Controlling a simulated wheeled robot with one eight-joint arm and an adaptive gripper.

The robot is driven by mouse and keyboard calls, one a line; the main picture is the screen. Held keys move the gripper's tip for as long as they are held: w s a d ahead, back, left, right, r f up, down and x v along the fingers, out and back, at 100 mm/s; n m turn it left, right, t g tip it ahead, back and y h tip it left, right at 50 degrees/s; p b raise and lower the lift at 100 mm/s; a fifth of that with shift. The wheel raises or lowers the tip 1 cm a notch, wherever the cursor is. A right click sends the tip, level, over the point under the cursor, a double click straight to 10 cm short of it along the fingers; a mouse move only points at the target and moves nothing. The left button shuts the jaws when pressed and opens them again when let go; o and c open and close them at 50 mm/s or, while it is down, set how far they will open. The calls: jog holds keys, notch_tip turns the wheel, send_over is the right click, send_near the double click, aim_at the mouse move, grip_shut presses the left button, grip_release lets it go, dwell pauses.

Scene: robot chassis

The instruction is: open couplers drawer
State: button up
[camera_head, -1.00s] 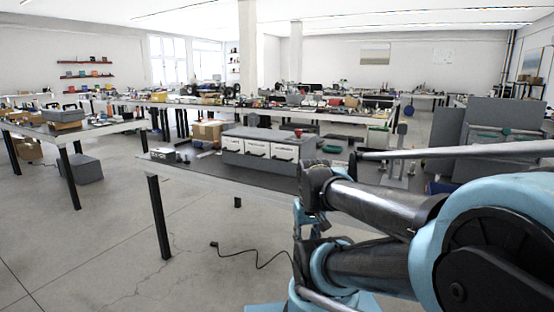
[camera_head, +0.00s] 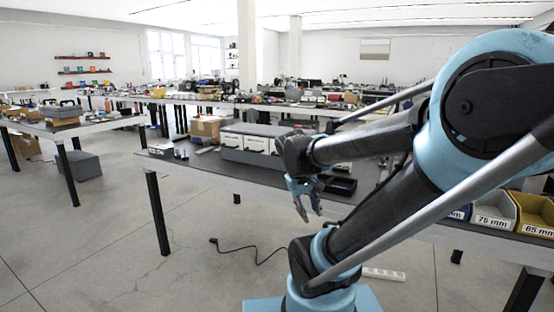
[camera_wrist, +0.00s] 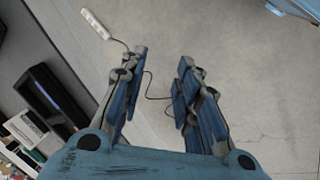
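A grey cabinet with white-fronted drawers (camera_head: 256,143) stands on the near workbench, left of my gripper. The drawer fronts look closed, and any labels are too small to read. My arm hides the cabinet's right end. My gripper (camera_head: 308,211) hangs fingers down in front of the bench's edge, right of the drawers and apart from them. In the wrist view my gripper (camera_wrist: 157,85) has its two fingers spread, with only floor between them. I cannot tell which drawer is the couplers drawer.
The near workbench (camera_head: 213,165) has a dark top. A black tray (camera_head: 340,186) lies on it behind my gripper. A yellow bin (camera_head: 534,213) marked 65 mm stands at the right. A power strip (camera_wrist: 95,23) and its cable lie on the floor. The floor in front of the bench is mostly clear.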

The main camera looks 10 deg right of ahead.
jog(key=w+a+r+n+t+h, duration=0.1)
jog(key=w+a+r+h, duration=0.15)
jog(key=w, duration=0.35)
jog(key=w+a+r+n+t+h, duration=0.1)
jog(key=w+r+h, duration=0.15)
jog(key=w, duration=0.35)
jog(key=w+a+r+n+h, duration=0.1)
jog(key=w+r, duration=0.2)
jog(key=w, duration=0.4)
jog(key=w+a+r+n+t+h, duration=0.1)
jog(key=w+a+t+h, duration=0.1)
jog(key=w+a, duration=0.45)
jog(key=w+a+n+t+h, duration=0.1)
jog(key=w+a+t+h, duration=0.15)
jog(key=a, duration=0.65)
jog(key=x, duration=1.7)
jog(key=shift+w+d+f, duration=0.15)
jog(key=shift+w+d, duration=0.05)
jog(key=shift+w, duration=0.05)
grip_shut()
